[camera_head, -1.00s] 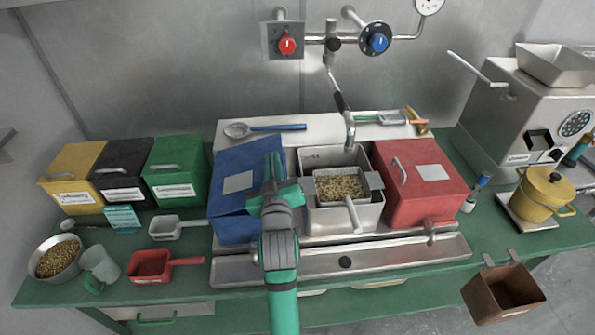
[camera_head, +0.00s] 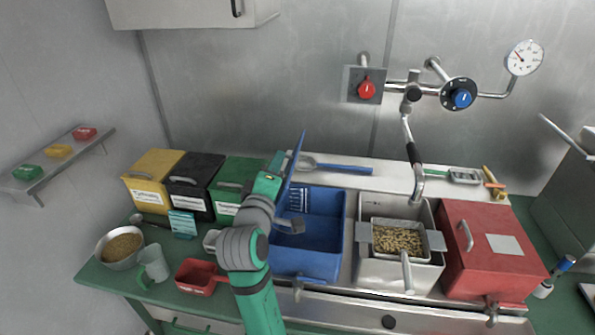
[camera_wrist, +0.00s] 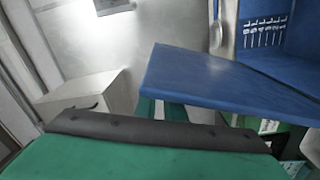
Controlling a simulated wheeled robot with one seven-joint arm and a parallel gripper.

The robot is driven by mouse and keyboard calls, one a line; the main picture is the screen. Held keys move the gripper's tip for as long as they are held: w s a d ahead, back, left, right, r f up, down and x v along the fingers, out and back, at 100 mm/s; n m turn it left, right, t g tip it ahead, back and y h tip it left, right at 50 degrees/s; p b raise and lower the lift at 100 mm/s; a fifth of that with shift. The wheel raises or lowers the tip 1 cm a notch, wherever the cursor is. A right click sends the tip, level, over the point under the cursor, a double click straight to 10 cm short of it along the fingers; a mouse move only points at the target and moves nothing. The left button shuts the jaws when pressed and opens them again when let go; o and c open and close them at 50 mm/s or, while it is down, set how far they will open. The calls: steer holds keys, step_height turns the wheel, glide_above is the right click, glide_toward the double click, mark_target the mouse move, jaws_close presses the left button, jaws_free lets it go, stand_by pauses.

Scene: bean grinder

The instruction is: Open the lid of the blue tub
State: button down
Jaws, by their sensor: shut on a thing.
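The blue tub (camera_head: 322,262) stands on the counter with its top uncovered, and its blue inside shows. Its blue lid (camera_head: 294,165) is raised steeply, almost edge-on in the head view, at the tub's left side. My gripper (camera_head: 279,168) is shut on the lid at its left side; the fingertips are mostly hidden. In the wrist view the lid (camera_wrist: 225,80) crosses the picture as a tilted blue slab, with part of the tub's blue inside behind it at the upper right.
A metal sink (camera_head: 432,273) with a strainer of beans and a closed red tub (camera_head: 492,265) stand to the right. A green bin (camera_head: 229,202) is close on the left. A blue-handled ladle (camera_head: 335,167) lies behind the tub. A red scoop (camera_head: 197,277) lies front left.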

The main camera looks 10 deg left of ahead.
steer(key=shift+a+r+n, duration=0.15)
steer(key=shift+a+n, duration=1.15)
steer(key=shift+a, duration=0.9)
steer(key=c, duration=1.8)
jaws_free()
steer(key=shift+c, duration=0.2)
steer(key=s, duration=1)
steer(key=shift+s+a, duration=0.2)
steer(key=shift+s, duration=0.15)
steer(key=shift+w, duration=0.1)
